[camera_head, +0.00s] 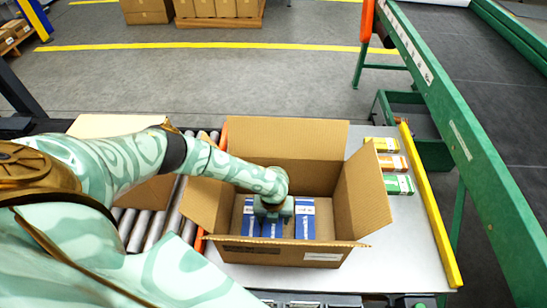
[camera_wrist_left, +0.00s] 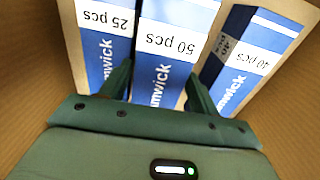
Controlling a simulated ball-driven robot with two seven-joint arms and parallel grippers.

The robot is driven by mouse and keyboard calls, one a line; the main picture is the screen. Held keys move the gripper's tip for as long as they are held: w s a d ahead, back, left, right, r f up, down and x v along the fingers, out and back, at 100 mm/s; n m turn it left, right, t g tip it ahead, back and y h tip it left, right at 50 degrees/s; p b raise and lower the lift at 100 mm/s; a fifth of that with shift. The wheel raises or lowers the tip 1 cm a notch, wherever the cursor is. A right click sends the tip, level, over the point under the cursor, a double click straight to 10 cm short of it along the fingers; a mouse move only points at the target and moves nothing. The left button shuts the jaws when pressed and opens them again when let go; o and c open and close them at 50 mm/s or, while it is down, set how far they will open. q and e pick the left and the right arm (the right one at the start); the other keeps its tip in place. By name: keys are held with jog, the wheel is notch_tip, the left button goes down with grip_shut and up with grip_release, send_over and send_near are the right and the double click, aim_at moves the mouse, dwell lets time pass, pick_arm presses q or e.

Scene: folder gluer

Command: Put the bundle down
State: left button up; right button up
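My left gripper (camera_head: 272,208) reaches down into an open cardboard box (camera_head: 365,205). In the left wrist view its fingers (camera_wrist_left: 160,92) stand against both sides of a blue and white bundle marked "50 pcs" (camera_wrist_left: 160,70), shut on it. The head view shows that bundle's blue lower part (camera_head: 272,230) below the gripper. A "25 pcs" bundle (camera_wrist_left: 100,45) is close on its left and a "40 pcs" bundle (camera_wrist_left: 245,55) is on its right with a gap. Whether the held bundle rests on the box floor cannot be told. My right gripper is not in view.
Box flaps stand open around my arm. Orange, yellow and green small cartons (camera_head: 392,163) lie right of the box on the metal table (camera_head: 400,250), edged by a yellow rail (camera_head: 432,210). A roller conveyor (camera_head: 150,225) is on the left, a green-framed machine (camera_head: 450,110) on the right.

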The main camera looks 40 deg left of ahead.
pick_arm(q)
jog(key=shift+o, duration=0.9)
jog(key=shift+r, duration=0.15)
jog(key=shift+r+p, duration=0.3)
jog(key=shift+r, duration=0.05)
notch_tip(320, 180, up, 11)
jog(key=p, duration=0.4)
jog(key=shift+r, duration=0.2)
